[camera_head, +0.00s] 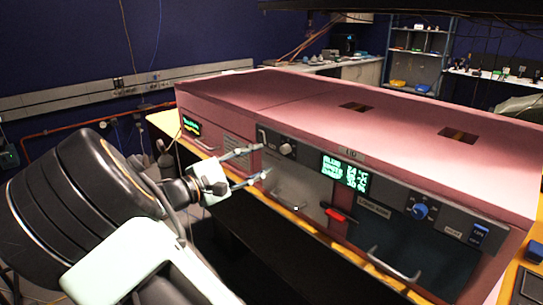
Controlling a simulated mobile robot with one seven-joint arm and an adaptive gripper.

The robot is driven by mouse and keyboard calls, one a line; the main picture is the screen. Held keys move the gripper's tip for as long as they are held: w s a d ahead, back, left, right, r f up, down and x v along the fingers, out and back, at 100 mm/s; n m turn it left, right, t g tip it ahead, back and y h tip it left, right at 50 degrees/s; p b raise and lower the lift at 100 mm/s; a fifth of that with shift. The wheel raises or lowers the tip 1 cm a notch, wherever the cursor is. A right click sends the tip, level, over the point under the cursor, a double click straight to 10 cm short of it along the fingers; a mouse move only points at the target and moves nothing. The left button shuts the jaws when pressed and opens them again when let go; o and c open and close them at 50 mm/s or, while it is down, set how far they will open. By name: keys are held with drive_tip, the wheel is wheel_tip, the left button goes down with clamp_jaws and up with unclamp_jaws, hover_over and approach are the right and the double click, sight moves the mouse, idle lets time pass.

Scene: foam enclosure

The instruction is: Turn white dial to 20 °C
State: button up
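The white dial (286,149) sits on the dark control strip at the upper left of the pink enclosure's front. A green display (345,173) to its right shows several lines; the top one seems to end in °C, but the digits are too small to read surely. My gripper (265,161) is at the left of the dial, its two thin fingers spread apart and pointing right. It is open and empty. The fingertips appear just short of the dial in the picture; I cannot tell the depth gap. The dial is not hidden.
A blue dial (420,211) and a blue switch (480,234) are on the right of the panel. A red handle (338,214) and metal handles (393,266) stick out below. A yellow edge (375,270) runs along the front. The pink top (400,120) has two openings.

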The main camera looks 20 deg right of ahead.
drive_tip(key=v, duration=0.5)
drive_tip(key=shift+s+a, duration=0.1)
